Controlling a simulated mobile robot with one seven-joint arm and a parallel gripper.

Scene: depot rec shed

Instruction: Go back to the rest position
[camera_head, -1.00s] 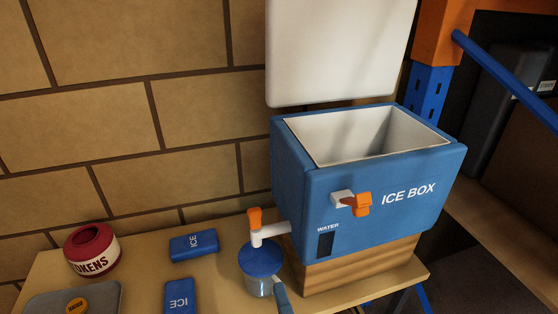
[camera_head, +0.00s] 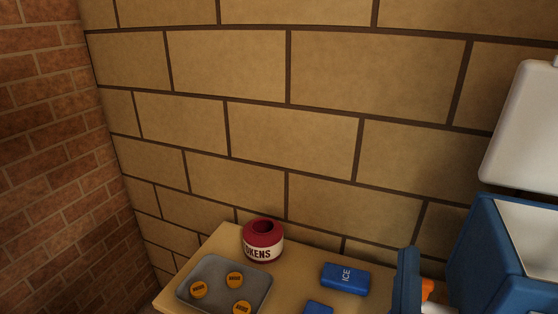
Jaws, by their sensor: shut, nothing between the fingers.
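My gripper cannot be made out in the head view. A blue upright piece (camera_head: 407,280) rises from the bottom edge in front of the orange tap lever (camera_head: 428,290); I cannot tell whether it is part of my arm. The blue ice box (camera_head: 485,265) stands at the right edge, partly cut off, with its white lid (camera_head: 525,125) raised.
On the wooden table (camera_head: 222,242) are a red and white tokens pot (camera_head: 262,241), a grey tray (camera_head: 213,268) with 3 yellow discs, a blue ICE pack (camera_head: 345,279) and a second blue pack (camera_head: 318,308). A block wall (camera_head: 290,120) stands behind.

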